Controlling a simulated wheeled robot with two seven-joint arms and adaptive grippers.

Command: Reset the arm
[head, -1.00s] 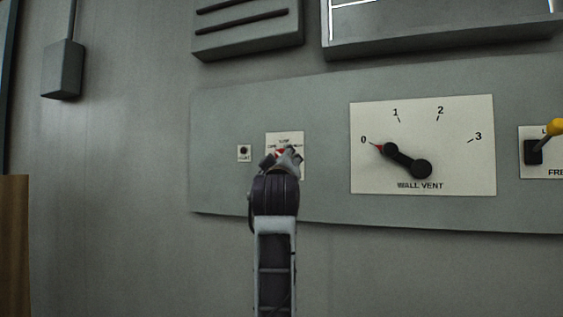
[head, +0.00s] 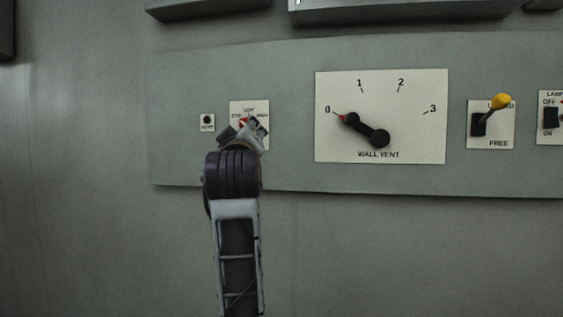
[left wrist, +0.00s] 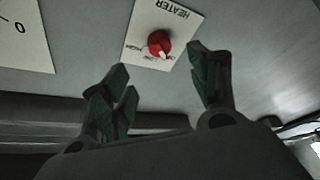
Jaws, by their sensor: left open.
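My left gripper (head: 243,133) is in front of the wall panel at the small white heater plate (head: 262,107) in the head view. My arm rises from below to it and hides the lower part of the plate. In the left wrist view the same gripper (left wrist: 162,85) is open, with its green-padded fingers spread apart and nothing between them. A red knob (left wrist: 159,43) on the heater plate shows beyond the fingertips, apart from them. A bit of the red knob also shows in the head view (head: 244,122). My right gripper is out of view.
The grey panel (head: 290,60) carries a wall vent dial (head: 420,90) with its black pointer at 0. Right of it are a yellow-tipped lever (head: 500,101) and a lamp switch (head: 551,117). Wall below is bare.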

